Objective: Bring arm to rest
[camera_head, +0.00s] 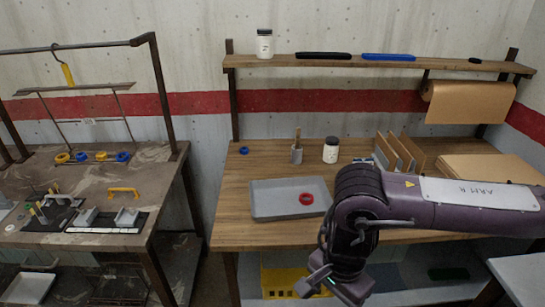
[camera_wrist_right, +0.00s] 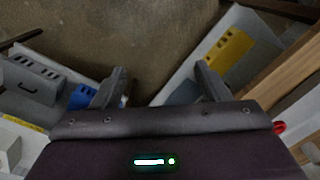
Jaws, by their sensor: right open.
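My right arm reaches in from the right in the head view, in front of the wooden workbench (camera_head: 235,215). Its gripper (camera_head: 325,287) hangs low at the bench's front edge, pointing down and to the left. In the right wrist view the two fingers of the gripper (camera_wrist_right: 162,85) stand wide apart with nothing between them. Floor shows between and beyond them. My left gripper does not show in either view.
A yellow crate (camera_head: 280,279) sits below the bench; yellow also shows in the wrist view (camera_wrist_right: 225,50). Another workbench (camera_head: 60,190) stands at left, with a gap between.

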